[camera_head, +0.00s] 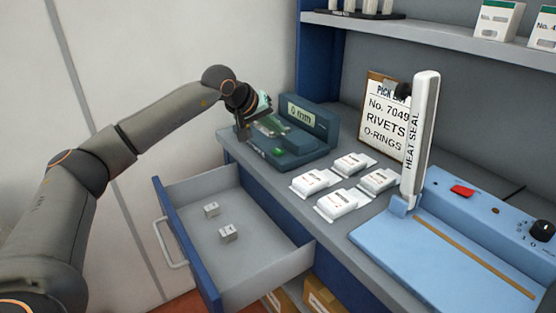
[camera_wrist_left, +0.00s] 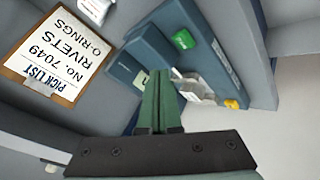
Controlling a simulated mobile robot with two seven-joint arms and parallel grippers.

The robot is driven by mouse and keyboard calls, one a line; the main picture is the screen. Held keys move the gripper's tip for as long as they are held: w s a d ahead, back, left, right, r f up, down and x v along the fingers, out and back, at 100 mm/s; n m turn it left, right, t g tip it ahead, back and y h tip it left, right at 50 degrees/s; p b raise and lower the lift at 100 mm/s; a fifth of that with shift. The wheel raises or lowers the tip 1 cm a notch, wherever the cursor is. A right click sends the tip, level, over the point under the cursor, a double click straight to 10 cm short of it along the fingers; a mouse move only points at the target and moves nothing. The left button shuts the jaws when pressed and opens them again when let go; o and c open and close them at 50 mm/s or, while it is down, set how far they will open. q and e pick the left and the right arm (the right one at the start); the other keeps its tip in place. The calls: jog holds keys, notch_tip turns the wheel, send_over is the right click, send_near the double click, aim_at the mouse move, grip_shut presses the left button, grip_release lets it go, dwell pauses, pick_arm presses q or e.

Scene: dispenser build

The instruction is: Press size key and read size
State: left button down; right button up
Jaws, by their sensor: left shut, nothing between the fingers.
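The blue-grey device (camera_head: 302,150) stands at the left end of the counter, with a small lit display (camera_head: 301,113) whose text is too small to read surely. A green key (camera_head: 278,152) is on its front edge; this key also shows in the wrist view (camera_wrist_left: 184,39), with a yellow key (camera_wrist_left: 231,104) further along. A small pale key with a dark mark (camera_wrist_left: 141,77) is just left of my fingertips. My left gripper (camera_head: 272,127) is over the device's left part; its green fingers are shut and empty in the wrist view (camera_wrist_left: 158,74). Contact cannot be told.
An open drawer (camera_head: 265,245) holds two small tagged blocks. Several white packets (camera_head: 343,204) lie on the counter right of the device. A pick list board (camera_head: 385,115) leans behind them. A blue heat sealer (camera_head: 430,245) with a raised white arm stands at right.

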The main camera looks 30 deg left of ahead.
aim_at(276, 152)
pick_arm(q)
jog(key=shift+f, duration=0.85)
jog(key=shift+f+b, duration=0.6)
jog(key=shift+f, duration=0.1)
jog(key=shift+f, duration=0.1)
dwell(0.8)
jog(key=shift+f, duration=0.35)
